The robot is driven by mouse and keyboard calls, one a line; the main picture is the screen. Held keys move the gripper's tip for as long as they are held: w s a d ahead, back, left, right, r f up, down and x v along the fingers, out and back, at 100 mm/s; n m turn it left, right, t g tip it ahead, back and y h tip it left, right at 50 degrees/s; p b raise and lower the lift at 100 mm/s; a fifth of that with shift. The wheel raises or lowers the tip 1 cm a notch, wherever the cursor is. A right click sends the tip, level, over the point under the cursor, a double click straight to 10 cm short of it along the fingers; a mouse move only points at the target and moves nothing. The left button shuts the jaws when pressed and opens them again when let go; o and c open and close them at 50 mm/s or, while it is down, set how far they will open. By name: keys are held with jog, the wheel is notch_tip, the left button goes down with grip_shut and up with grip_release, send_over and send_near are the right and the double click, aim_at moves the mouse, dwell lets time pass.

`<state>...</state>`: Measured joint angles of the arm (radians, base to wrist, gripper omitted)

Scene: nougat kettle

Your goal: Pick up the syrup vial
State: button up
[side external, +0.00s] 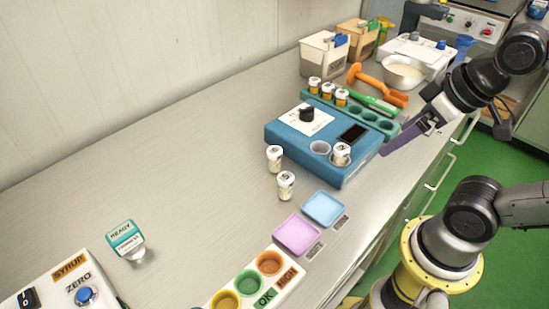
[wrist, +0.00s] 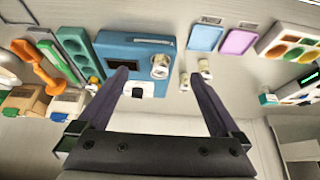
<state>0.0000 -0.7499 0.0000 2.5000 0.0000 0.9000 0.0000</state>
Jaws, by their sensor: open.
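Several small white-capped vials are in view, and I cannot tell which is the syrup vial. Two clear vials with pale contents, a rear one (side external: 275,158) and a front one (side external: 286,185), stand upright on the counter left of a blue machine (side external: 290,137). A similar vial (side external: 341,154) sits in the machine's right socket. Three amber vials (side external: 328,91) stand in a teal rack (side external: 378,121). My gripper (side external: 384,151) is open and empty, at the machine's right side. In the wrist view, the machine vial (wrist: 160,66) shows between the fingertips, and a counter vial (wrist: 204,68) by the right one.
Blue (side external: 323,208) and purple (side external: 296,235) trays lie in front of the machine. An orange scoop (side external: 379,83), a bowl (side external: 403,75) and bins (side external: 324,55) stand behind. The middle left of the counter is clear.

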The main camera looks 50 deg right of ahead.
dwell(0.3)
jog(key=c, duration=0.3)
jog(key=shift+c, duration=0.2)
